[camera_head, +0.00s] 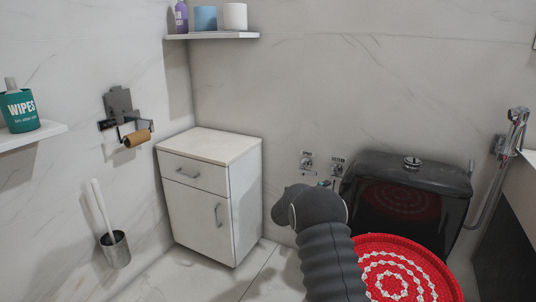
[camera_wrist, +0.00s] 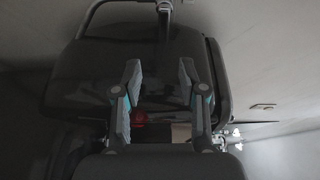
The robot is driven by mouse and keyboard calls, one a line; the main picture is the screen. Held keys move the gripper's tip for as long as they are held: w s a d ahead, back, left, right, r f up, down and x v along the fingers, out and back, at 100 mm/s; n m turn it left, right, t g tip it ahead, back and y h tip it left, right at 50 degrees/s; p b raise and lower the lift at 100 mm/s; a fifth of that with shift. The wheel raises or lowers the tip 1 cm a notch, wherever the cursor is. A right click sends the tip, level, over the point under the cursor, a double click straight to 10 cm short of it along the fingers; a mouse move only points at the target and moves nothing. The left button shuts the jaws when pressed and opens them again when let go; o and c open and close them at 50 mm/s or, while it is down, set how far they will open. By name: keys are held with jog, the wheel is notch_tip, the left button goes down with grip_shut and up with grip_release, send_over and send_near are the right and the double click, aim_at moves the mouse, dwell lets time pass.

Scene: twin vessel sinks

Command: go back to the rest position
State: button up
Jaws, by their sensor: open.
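My gripper (camera_wrist: 159,82) is open in the wrist view, its two fingers apart with nothing held between them. Behind the fingers is a large dark shape that I cannot identify for certain. In the head view my dark arm rises at the lower middle, in front of the back wall and beside the black toilet tank (camera_head: 403,208). The fingers are mostly hidden behind the arm there.
A red-and-white round cover (camera_head: 405,272) lies right of my arm. A white cabinet (camera_head: 210,195) stands left of it. A toilet brush holder (camera_head: 115,249), a paper roll holder (camera_head: 120,103) and a shelf (camera_head: 212,36) with bottles and cups are farther off. Bare floor shows between cabinet and arm.

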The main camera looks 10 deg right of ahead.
jog(key=w+a+f+n+t+y, duration=0.2)
jog(key=a+f+n+y, duration=0.6)
jog(key=f+n, duration=0.15)
jog(key=s+a+r+n+g+y, duration=0.1)
jog(key=s+a+n+g+y, duration=0.2)
jog(key=s+a+n+y, duration=0.5)
jog(key=s+r+n+g, duration=0.1)
jog(key=s+r+n, duration=0.2)
jog(key=s+r, duration=0.4)
jog(key=s+r+n+g+h+p, duration=0.1)
jog(key=s+r+n, duration=0.3)
jog(key=s, duration=2.2)
jog(key=s+r+n+g+p, duration=0.1)
jog(key=s+r+n, duration=0.3)
jog(key=s+r, duration=0.7)
jog(key=s, duration=0.5)
jog(key=shift+s+a+r+g, duration=0.25)
jog(key=shift+a+r+g, duration=0.05)
jog(key=shift+a+r, duration=0.1)
